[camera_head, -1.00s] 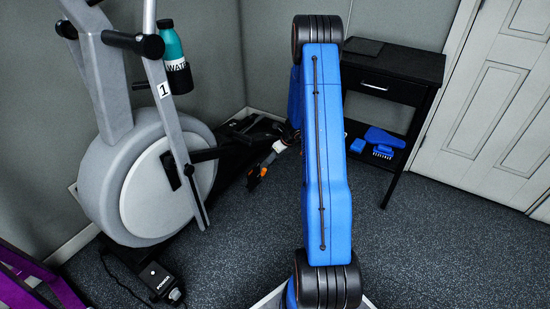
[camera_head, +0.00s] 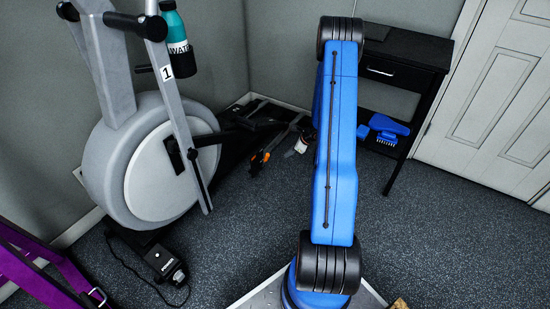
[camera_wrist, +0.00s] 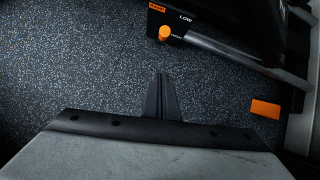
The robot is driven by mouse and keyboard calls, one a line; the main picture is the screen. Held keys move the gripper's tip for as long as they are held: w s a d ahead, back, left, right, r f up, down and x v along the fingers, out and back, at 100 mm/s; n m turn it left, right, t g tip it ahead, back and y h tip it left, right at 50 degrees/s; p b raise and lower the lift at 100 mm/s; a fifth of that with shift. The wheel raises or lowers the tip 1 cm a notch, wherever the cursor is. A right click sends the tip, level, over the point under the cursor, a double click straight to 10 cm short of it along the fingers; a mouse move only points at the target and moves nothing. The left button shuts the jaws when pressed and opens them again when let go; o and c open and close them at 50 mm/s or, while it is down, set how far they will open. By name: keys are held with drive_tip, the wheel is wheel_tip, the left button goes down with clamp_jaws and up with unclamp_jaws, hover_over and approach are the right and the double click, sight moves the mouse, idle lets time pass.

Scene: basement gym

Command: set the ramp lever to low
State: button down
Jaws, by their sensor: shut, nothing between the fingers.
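The ramp lever shows in the wrist view as a small orange knob (camera_wrist: 165,33) at the lower edge of a black housing (camera_wrist: 225,12). The word LOW is printed on the housing, right of and above the knob. A smaller label beside the knob is too small to read. My gripper (camera_wrist: 161,76) is shut and empty over the floor, below the knob in the picture and apart from it. In the head view, small orange parts (camera_head: 263,157) show at the machine's black ramp; my arm hides part of this area, and I cannot make out the fingertips.
The grey elliptical machine (camera_head: 145,165) stands at left, with a teal bottle (camera_head: 173,28). A black side table (camera_head: 405,52) holds blue items (camera_head: 388,126) on its lower shelf. An orange block (camera_wrist: 265,109) lies right in the wrist view. Speckled floor is open at front right.

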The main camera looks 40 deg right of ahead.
sight(266, 160)
drive_tip(key=w+a+f, duration=0.4)
drive_tip(key=w+f, duration=0.3)
drive_tip(key=w, duration=0.1)
drive_tip(key=shift+a, duration=0.15)
idle(0.3)
drive_tip(key=shift+w+a+r, duration=0.15)
drive_tip(key=shift+w+r, duration=0.15)
drive_tip(key=shift+w, duration=0.15)
drive_tip(key=shift+w+a+r, duration=0.15)
drive_tip(key=shift+w+r, duration=0.1)
drive_tip(key=shift+w, duration=0.2)
drive_tip(key=shift+d, duration=0.1)
